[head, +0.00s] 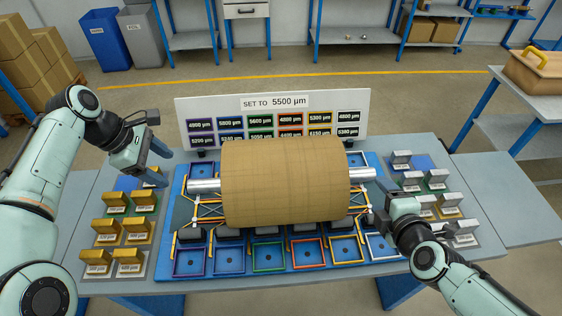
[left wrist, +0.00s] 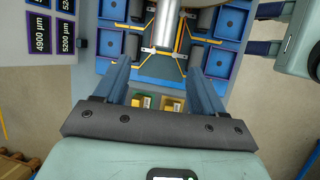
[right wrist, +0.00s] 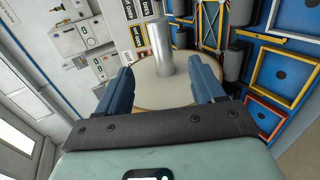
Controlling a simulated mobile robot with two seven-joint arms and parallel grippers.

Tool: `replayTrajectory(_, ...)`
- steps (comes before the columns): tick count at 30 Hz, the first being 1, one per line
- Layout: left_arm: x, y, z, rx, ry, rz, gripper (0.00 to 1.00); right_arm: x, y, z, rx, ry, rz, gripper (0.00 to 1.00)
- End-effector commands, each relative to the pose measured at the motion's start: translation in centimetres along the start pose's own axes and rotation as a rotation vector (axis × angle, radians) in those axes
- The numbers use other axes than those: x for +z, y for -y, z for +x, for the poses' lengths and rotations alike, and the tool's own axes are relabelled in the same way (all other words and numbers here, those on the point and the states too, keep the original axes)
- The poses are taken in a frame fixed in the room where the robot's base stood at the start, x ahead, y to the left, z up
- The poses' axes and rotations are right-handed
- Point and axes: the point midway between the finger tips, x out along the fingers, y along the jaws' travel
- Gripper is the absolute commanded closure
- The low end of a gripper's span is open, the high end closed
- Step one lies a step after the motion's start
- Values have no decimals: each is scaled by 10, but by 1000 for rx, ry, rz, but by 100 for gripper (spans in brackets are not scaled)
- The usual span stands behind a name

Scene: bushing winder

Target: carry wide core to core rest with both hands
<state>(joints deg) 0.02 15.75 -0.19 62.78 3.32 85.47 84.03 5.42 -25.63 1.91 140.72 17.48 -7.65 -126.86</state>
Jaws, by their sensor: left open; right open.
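The wide core (head: 290,185) is a brown cylinder with a metal shaft, lying crosswise over the blue board (head: 170,235). Its left shaft end (head: 203,186) and right shaft end (head: 362,174) lie above rod-and-plate stands (head: 208,208); whether they touch is hidden. Which part is the core rest is not clear. My left gripper (head: 163,152) is open and empty, up and left of the left shaft end, which shows beyond its fingers in the left wrist view (left wrist: 165,45). My right gripper (head: 376,198) is open, near the right shaft end, which shows in the right wrist view (right wrist: 160,48).
A sign board (head: 274,103) reading "SET TO 5500 µm" stands behind the core. Gold blocks (head: 112,228) sit on the left of the table and grey blocks (head: 435,180) on the right. Coloured square frames (head: 268,254) line the board's front.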

Motion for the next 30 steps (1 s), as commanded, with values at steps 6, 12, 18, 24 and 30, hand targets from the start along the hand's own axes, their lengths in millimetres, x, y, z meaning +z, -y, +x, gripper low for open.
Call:
replayTrajectory(6, 0, 0, 0, 0, 0, -1, 30, 0, 0, 0, 1, 0, -2, 32)
replayTrajectory(12, 0, 0, 4, -1, 0, -1, 30, -1, 0, 4, -1, -3, -1, 32)
replayTrajectory(18, 0, 1, 28, -3, 0, -1, 30, -2, 1, 28, -3, -4, -2, 32)
replayTrajectory(24, 0, 1, 67, -5, -1, -1, 30, -2, 1, 67, -4, -5, -3, 32)
replayTrajectory(30, 0, 1, 103, -3, -2, 1, 30, -1, 1, 103, -3, -3, -4, 32)
